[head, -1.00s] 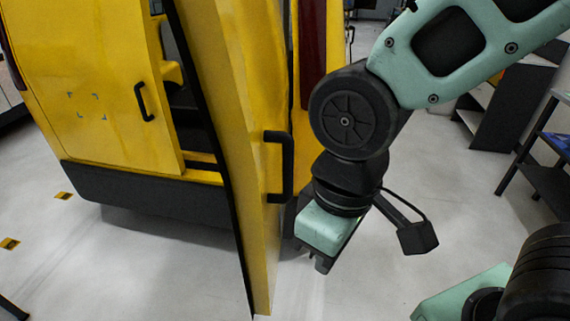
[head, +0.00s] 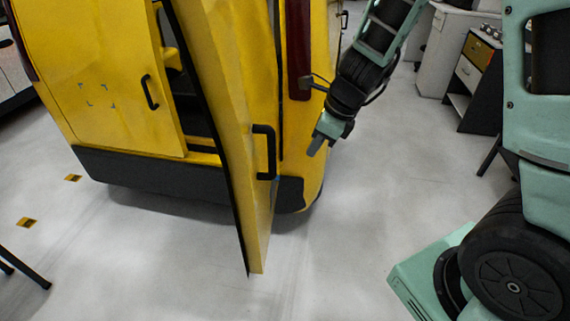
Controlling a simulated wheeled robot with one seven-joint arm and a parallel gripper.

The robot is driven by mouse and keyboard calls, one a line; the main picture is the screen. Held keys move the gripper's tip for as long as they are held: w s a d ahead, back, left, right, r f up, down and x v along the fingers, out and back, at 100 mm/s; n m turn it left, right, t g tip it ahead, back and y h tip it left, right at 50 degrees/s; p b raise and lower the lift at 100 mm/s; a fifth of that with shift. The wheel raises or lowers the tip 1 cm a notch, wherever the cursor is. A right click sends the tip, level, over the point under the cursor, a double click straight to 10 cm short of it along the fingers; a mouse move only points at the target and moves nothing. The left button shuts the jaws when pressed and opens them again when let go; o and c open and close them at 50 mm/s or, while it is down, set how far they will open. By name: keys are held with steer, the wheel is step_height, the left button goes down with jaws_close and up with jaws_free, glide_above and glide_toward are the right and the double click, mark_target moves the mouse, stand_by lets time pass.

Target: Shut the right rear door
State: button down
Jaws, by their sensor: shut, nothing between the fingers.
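A yellow van (head: 110,70) stands at the left and centre with its rear toward me. Its right rear door (head: 225,80) is swung open and shows nearly edge-on, with a black handle (head: 265,152) on the face toward the right. The left rear door (head: 125,110) looks shut and has its own black handle (head: 150,92). My gripper (head: 313,150) is shut and empty. It appears beside the van's right rear corner, to the right of the open door and apart from its handle. The fingertips are small and dark in this view.
A dark bumper (head: 170,175) runs under the van's rear. A white cabinet and drawers (head: 465,75) stand at the upper right. A dark table leg (head: 22,268) shows at the lower left. The grey floor (head: 330,240) behind the van is clear.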

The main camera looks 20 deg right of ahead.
steer(key=w+a+f, duration=0.4)
steer(key=a+f, duration=0.1)
steer(key=f, duration=0.2)
steer(key=shift+w, duration=0.3)
steer(key=shift+f, duration=0.1)
steer(key=shift+a, duration=0.2)
